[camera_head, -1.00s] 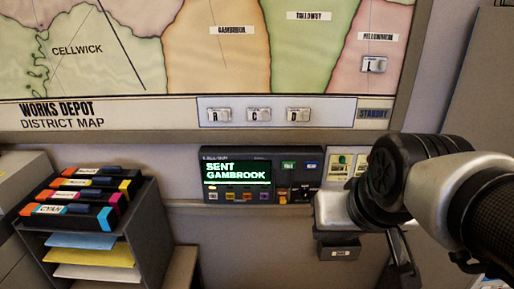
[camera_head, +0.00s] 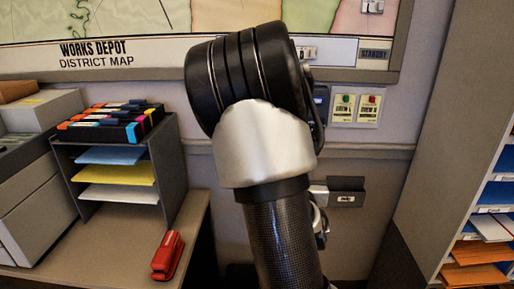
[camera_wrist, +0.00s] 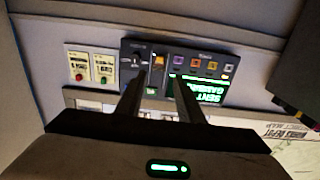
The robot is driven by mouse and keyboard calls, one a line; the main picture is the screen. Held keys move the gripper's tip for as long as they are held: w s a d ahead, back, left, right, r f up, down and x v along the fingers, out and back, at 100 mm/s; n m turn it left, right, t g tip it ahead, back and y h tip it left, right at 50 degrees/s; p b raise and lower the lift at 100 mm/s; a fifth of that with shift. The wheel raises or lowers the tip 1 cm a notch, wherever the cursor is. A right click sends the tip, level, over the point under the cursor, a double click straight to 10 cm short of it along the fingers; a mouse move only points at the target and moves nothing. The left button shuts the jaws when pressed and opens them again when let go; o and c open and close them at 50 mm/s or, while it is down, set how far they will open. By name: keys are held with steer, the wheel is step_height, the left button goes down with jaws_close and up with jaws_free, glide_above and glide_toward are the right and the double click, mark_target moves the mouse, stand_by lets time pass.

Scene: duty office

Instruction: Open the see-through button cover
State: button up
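The dark control panel (camera_wrist: 205,72) shows upside down in the wrist view, with a lit green text screen and a row of coloured buttons. A small orange part (camera_wrist: 158,64) sits at the panel's dark end section; I cannot make out whether a see-through cover lies over it. My gripper (camera_wrist: 160,82) has its two fingers apart with nothing between them, and the orange part shows between the tips. I cannot tell whether a finger touches the panel. In the head view my arm hides nearly all of the panel; only a blue-lit sliver of its right edge (camera_head: 320,96) shows.
Two tags with red and green buttons (camera_head: 356,108) are on the wall beside the panel. A dark holder (camera_head: 346,191) is below them. A paper rack (camera_head: 168,160) and red stapler (camera_head: 167,256) stand at left. Shelves (camera_head: 492,215) stand at right.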

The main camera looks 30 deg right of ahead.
steer(key=x, duration=1.7)
steer(key=shift+w+r, duration=0.25)
steer(key=shift+c, duration=0.2)
jaws_close()
steer(key=shift+r, duration=0.1)
